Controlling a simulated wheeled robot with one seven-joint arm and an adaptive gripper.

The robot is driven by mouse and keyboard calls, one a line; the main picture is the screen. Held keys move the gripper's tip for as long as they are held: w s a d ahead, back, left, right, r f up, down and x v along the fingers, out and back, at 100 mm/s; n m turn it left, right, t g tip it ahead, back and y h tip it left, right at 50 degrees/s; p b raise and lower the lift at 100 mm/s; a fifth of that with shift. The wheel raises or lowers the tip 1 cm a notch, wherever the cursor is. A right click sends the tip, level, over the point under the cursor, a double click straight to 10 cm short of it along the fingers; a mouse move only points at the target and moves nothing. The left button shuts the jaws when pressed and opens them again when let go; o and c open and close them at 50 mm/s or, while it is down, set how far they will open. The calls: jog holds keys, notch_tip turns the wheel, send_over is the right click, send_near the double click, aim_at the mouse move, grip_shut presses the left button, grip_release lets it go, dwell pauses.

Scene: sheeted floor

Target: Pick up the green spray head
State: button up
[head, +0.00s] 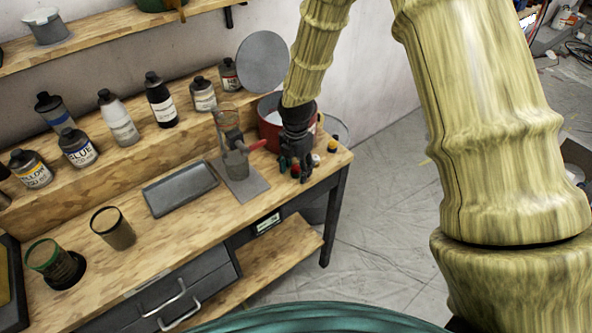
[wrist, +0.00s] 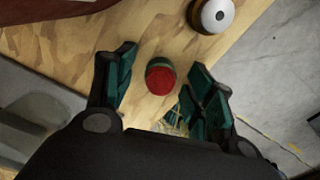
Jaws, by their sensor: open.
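My gripper (head: 294,168) points down over the right end of the wooden workbench, with its fingers open. In the wrist view, the open teal-padded fingers (wrist: 166,64) stand either side of a small round cap with a red top and a dark greenish side (wrist: 160,77). The cap sits on the wood, apart from both fingers. It also shows as a red spot by the fingertips in the head view (head: 295,171). I cannot tell for certain whether this is the green spray head; no other clearly green one shows near the gripper.
A red pot (head: 270,124) stands behind my gripper. A grey stand with a red handle (head: 242,180) is to its left. Several paint bottles (head: 120,122) line the raised shelf.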

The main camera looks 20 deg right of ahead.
jog(key=c, duration=1.1)
jog(key=shift+r, duration=0.1)
